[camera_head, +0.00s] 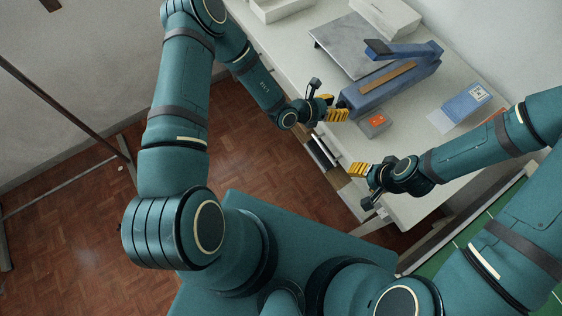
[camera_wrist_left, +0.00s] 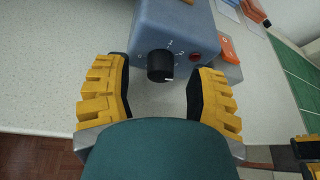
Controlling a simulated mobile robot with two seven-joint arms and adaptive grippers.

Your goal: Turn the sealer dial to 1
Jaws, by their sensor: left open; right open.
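The blue sealer (camera_head: 390,88) stands on the white table, with its long arm raised at an angle. In the left wrist view, its end face (camera_wrist_left: 172,25) shows a black dial (camera_wrist_left: 160,66) with small white marks around it and a red button or lamp (camera_wrist_left: 195,57) to the right. The dial's exact setting is too small to read. My left gripper (camera_head: 337,114) is open at that end of the sealer; its yellow fingers (camera_wrist_left: 160,95) lie either side of the dial, apart from it. My right gripper (camera_head: 358,169) is open and empty near the table's front edge.
A small grey and orange box (camera_head: 375,124) sits right beside the sealer, close to my left gripper. A blue and white packet (camera_head: 466,101) lies farther right. A grey marbled slab (camera_head: 345,48) and white boxes (camera_head: 385,15) stand behind the sealer.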

